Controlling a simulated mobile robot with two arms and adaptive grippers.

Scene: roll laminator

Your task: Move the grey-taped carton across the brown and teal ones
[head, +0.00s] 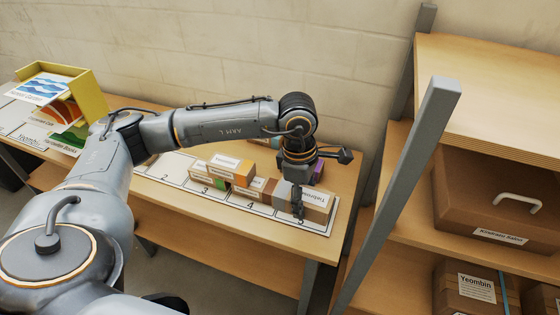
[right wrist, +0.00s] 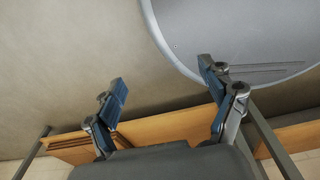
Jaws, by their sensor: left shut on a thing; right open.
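The grey-taped carton (head: 315,204) lies at the right end of the numbered strip (head: 238,204), near the 5, with a white label on its side. My left gripper (head: 299,205) is shut on it from above; one finger shows on its near side and the far one is mostly hidden. The brown carton (head: 257,187) stands just left of it. The teal carton (head: 276,171) is behind, partly covered by my arm. I cannot tell whether the grey-taped carton touches the strip. In the right wrist view my right gripper (right wrist: 168,98) is open and empty.
Orange- and green-marked cartons (head: 207,177) stand farther left, and a purple one (head: 319,171) behind the gripper. A yellow box (head: 88,92) is at the table's far left. A shelf with a grey post (head: 405,180) and brown boxes (head: 505,205) stands close on the right.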

